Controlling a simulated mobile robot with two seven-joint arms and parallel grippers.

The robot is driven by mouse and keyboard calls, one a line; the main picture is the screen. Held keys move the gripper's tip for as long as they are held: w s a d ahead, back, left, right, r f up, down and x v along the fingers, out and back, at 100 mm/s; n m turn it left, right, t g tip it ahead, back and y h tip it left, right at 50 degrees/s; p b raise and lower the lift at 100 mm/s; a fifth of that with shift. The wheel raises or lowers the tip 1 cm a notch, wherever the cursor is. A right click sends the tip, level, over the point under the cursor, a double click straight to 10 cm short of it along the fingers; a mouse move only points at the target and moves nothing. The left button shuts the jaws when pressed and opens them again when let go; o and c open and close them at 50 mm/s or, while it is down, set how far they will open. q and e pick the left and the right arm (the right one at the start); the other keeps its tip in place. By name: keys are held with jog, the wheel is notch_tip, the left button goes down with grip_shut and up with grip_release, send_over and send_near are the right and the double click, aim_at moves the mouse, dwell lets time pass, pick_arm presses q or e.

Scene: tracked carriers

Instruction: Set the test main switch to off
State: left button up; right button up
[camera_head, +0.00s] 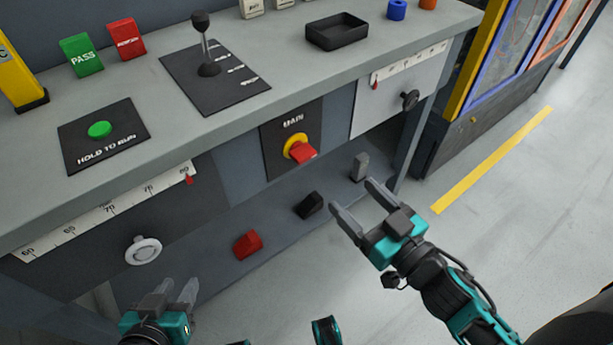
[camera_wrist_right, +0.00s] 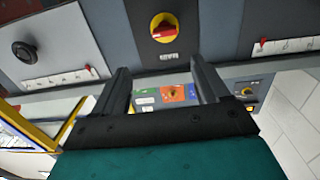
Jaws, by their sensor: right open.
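The main switch (camera_head: 300,149) is a red handle on a yellow disc, on a dark plate labelled MAIN on the bench front. It also shows in the right wrist view (camera_wrist_right: 164,27), upside down at the top. The handle's off and on marks are too small to read. My right gripper (camera_head: 350,194) is open and empty, in front of the bench, right of and below the switch in the head view. Its two fingers (camera_wrist_right: 159,66) point toward the bench front, with the switch beyond them. My left gripper (camera_head: 180,284) appears open and empty at the lower left, apart from the switch.
A dark knob (camera_head: 410,99) with a scale sits right of the switch, and a white knob (camera_head: 143,250) lower left. A green button (camera_head: 99,130), a lever (camera_head: 204,45) and a black tray (camera_head: 337,31) are on the bench top. Red, black and grey blocks are below.

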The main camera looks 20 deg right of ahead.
aim_at(308, 157)
jog(key=shift+y, duration=0.3)
jog(key=x, duration=0.8)
jog(key=b+x, duration=0.1)
jog(key=x, duration=0.3)
jog(key=shift+s+a+f, duration=0.1)
jog(key=shift+a+f, duration=0.1)
jog(key=shift+f, duration=0.1)
jog(key=shift+w+a, duration=0.2)
jog(key=shift+w, duration=0.25)
jog(key=shift+c, duration=0.2)
jog(key=c, duration=1)
jog(key=shift+n, duration=0.3)
